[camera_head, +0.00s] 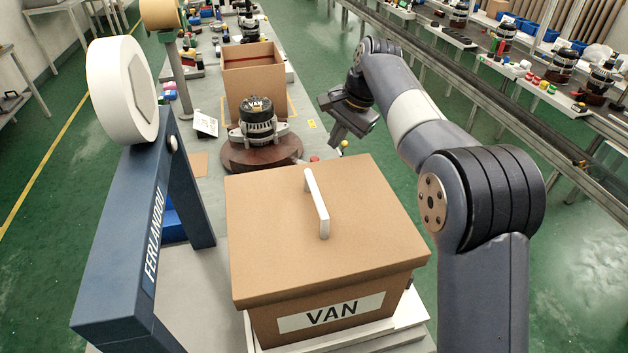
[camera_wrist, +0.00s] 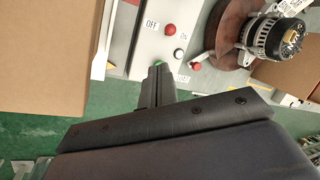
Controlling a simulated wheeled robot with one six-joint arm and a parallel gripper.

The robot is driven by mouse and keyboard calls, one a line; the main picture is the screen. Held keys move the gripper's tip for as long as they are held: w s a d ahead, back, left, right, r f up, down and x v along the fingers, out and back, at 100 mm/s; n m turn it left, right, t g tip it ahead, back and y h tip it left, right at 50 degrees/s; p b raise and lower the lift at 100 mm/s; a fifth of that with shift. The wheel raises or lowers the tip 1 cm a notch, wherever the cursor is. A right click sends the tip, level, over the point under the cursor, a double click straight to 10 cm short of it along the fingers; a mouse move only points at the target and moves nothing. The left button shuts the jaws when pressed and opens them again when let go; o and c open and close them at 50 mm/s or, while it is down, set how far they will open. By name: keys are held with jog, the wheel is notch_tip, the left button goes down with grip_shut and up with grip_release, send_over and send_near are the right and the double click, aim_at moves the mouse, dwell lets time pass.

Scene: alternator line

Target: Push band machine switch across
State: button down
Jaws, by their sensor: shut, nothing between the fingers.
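A pale control panel (camera_wrist: 147,48) shows in the wrist view, with an OFF label and a second small label. A green piece (camera_wrist: 157,64) shows right at my fingertips. I cannot tell for sure which of these is the band machine switch. My gripper (camera_wrist: 157,72) is shut and empty, its tips over the panel's near edge; touching or apart is unclear. In the head view my gripper (camera_head: 336,140) points down behind the box, and the panel is mostly hidden.
A lidded cardboard box (camera_head: 325,230) marked VAN, with a white handle, stands close in front. An alternator (camera_head: 258,125) sits on a brown round base (camera_head: 240,156). A blue stand (camera_head: 118,235) with a white roll is at left. Green floor lies right of the bench.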

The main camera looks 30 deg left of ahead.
jog(key=p+x, duration=0.2)
jog(key=x, duration=1.5)
jog(key=shift+w+p, duration=0.1)
jog(key=shift+p, duration=0.2)
jog(key=shift+w+a+r, duration=0.3)
jog(key=shift+w+r, duration=0.05)
jog(key=shift+w+a+r+p, duration=0.1)
jog(key=shift+p, duration=0.2)
jog(key=shift+w+a+r+p, duration=0.3)
jog(key=shift+w+a+p, duration=0.2)
jog(key=shift+w+p, duration=0.1)
jog(key=shift+w+a+p, duration=0.35)
jog(key=shift+w+a, duration=0.3)
jog(key=shift+w, duration=0.1)
jog(key=shift+r, duration=0.75)
